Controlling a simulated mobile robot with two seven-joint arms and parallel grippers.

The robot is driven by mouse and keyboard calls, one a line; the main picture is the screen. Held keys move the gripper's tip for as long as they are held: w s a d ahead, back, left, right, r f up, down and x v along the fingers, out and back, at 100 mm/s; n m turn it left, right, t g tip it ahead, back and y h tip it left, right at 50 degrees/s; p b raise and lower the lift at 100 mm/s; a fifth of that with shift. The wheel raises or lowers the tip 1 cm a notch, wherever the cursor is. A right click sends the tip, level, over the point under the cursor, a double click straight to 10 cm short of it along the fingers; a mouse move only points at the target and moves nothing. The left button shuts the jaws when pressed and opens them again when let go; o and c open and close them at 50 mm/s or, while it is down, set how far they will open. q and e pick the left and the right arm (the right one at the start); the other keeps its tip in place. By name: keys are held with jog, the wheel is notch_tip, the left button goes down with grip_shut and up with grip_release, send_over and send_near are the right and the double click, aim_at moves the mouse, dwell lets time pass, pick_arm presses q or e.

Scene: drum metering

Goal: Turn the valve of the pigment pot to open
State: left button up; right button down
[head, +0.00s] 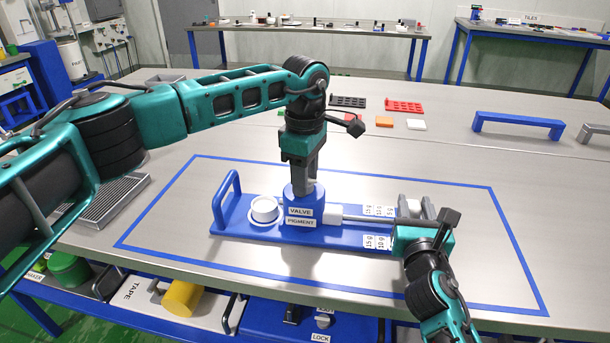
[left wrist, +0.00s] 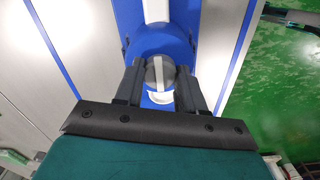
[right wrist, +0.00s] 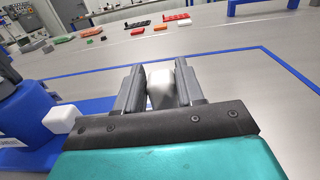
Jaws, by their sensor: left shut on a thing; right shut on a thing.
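The pigment pot (head: 301,208) is a blue cylinder labelled VALVE and PIGMENT on a blue base plate (head: 340,236). My left gripper (head: 308,186) points straight down over its top and is shut on the valve knob (left wrist: 160,72). The knob is a dark round piece with a pale stripe, which runs in line with the pale rod in the left wrist view; the fingers hide it in the head view. My right gripper (head: 418,208) is shut on a white block (right wrist: 160,87) at the rod's far end.
A white cup (head: 264,209) stands beside the pot on the plate. The pale rod (head: 360,219) runs right past 5 g, 10 g and 15 g marks. A blue handle (head: 228,200) rises at the plate's left end. Blue tape outlines the work area, with bare table around the plate.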

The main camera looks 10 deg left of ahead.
pick_arm(q)
jog(key=shift+n, duration=0.3)
jog(key=n, duration=0.3)
jog(key=shift+n, duration=0.3)
jog(key=n, duration=0.4)
jog(key=shift+w, duration=0.1)
jog(key=n, duration=0.9)
jog(key=shift+n, duration=0.3)
jog(key=shift+r, duration=0.1)
jog(key=o, duration=1.1)
jog(key=shift+a, duration=0.1)
jog(key=shift+c, duration=0.2)
